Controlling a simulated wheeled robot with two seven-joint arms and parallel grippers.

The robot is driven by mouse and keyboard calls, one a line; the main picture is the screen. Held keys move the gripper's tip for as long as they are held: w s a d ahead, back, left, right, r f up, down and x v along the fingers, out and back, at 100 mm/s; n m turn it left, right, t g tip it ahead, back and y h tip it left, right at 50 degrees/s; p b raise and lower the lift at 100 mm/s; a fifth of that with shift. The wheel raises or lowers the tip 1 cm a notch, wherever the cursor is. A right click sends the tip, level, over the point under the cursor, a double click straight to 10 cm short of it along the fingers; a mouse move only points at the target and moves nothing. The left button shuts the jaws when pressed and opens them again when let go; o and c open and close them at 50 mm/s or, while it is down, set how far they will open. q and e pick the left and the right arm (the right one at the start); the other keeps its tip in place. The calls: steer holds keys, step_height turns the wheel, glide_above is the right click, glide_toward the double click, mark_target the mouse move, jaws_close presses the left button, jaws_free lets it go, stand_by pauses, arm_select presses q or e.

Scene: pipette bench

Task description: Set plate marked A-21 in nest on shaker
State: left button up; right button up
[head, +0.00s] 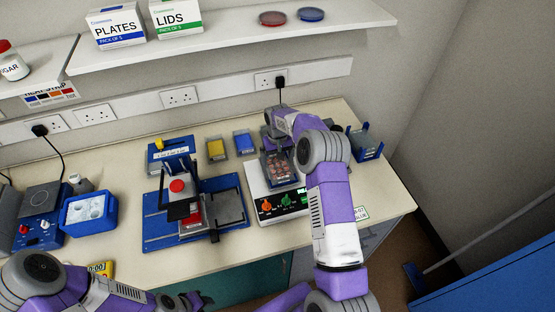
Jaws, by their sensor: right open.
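The shaker (262,206) is a white box with orange and green knobs on its front, right of the bench's middle. A plate with reddish wells (281,170) lies on top of it, apparently in the nest. I cannot read a mark on this plate. My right gripper (272,146) is open at the far end of the plate, very near it. I cannot tell whether they touch. My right arm hides the shaker's right side. My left gripper (186,302) is low at the bottom edge, away from the shaker, its jaws unclear.
A blue stand with a red-topped press (150,226) is left of the shaker. Yellow (216,149) and blue (244,142) boxes sit behind. A blue rack (368,145) stands at right. A blue tub (88,215) is at left. A shelf (230,38) overhangs the back.

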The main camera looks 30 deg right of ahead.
mark_target(278, 165)
step_height(278, 165, up, 11)
stand_by(0.3)
steer(key=shift+f, duration=0.1)
stand_by(0.4)
